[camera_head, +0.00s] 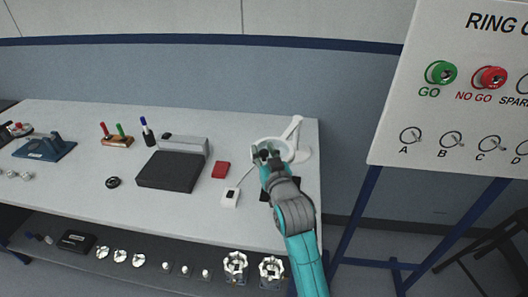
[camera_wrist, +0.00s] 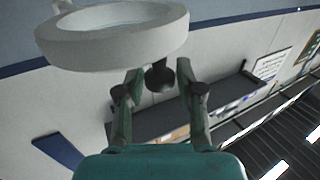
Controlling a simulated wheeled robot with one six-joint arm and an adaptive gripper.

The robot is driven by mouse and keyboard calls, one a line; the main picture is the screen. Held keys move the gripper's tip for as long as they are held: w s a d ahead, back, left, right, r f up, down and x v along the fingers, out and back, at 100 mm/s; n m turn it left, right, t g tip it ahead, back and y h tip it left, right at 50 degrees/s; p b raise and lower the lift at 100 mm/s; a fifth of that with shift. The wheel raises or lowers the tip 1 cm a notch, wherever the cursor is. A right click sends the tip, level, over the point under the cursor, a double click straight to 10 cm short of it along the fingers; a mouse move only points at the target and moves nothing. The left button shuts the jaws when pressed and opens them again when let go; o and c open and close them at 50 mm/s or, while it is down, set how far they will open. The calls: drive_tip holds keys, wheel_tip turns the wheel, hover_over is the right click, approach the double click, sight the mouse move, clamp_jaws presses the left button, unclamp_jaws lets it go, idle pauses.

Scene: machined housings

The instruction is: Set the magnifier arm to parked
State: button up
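The magnifier arm is a white ring head (camera_head: 258,143) on a jointed white arm (camera_head: 293,130), standing at the right end of the bench. In the wrist view the thick white ring (camera_wrist: 112,42) fills the upper left, with a dark round knob (camera_wrist: 160,77) below its rim. My gripper (camera_head: 264,156) is at the near side of the ring. In the wrist view my gripper (camera_wrist: 158,82) has its fingers apart, one on each side of the knob, with small gaps visible. My gripper hides part of the ring in the head view.
A black pad (camera_head: 266,192) lies partly under my arm. A ring gauge board (camera_head: 450,110) stands to the right.

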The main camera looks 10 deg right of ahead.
clamp_jaws()
